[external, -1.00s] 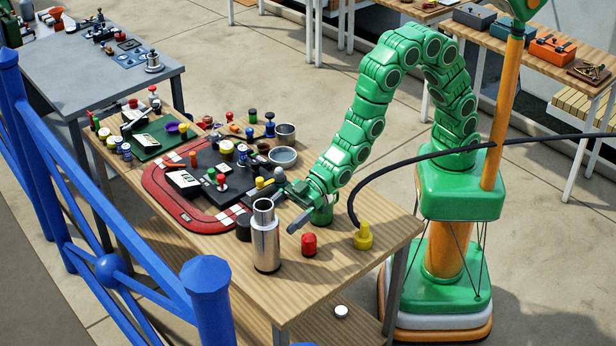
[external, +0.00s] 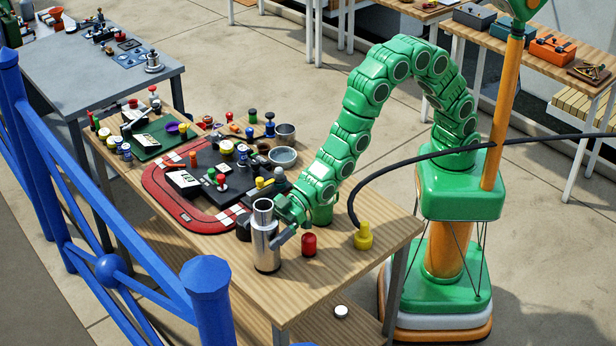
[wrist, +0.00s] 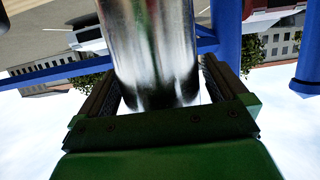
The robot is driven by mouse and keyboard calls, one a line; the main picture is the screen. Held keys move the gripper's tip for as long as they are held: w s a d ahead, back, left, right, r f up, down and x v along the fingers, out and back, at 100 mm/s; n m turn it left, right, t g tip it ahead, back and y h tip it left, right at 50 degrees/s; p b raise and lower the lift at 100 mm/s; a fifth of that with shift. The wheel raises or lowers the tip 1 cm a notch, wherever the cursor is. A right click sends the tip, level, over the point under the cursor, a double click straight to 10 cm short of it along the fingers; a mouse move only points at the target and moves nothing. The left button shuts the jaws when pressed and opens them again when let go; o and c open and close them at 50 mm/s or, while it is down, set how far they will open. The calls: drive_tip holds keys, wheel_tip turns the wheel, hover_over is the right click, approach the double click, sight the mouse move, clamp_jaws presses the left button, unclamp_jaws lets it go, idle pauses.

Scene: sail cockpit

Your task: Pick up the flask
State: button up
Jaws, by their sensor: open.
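The flask (external: 266,250) is a shiny steel cylinder with a narrower open neck. It stands upright near the front end of the wooden table. My gripper (external: 270,234) is at its upper body, with one finger showing across its right side. In the wrist view the flask (wrist: 158,50) fills the space between the two fingers of my gripper (wrist: 160,88), one on each side. The jaws are open around it. The far finger is mostly hidden behind the flask in the external view, and contact cannot be told.
A red cylinder (external: 309,245) and a yellow fitting (external: 363,237) with a black hose stand right of the flask. A dark board with a red border (external: 165,208) and several small items lies behind it. A blue railing (external: 120,265) runs along the left.

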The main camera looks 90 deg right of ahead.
drive_tip(key=c, duration=1.2)
drive_tip(key=shift+r, duration=0.2)
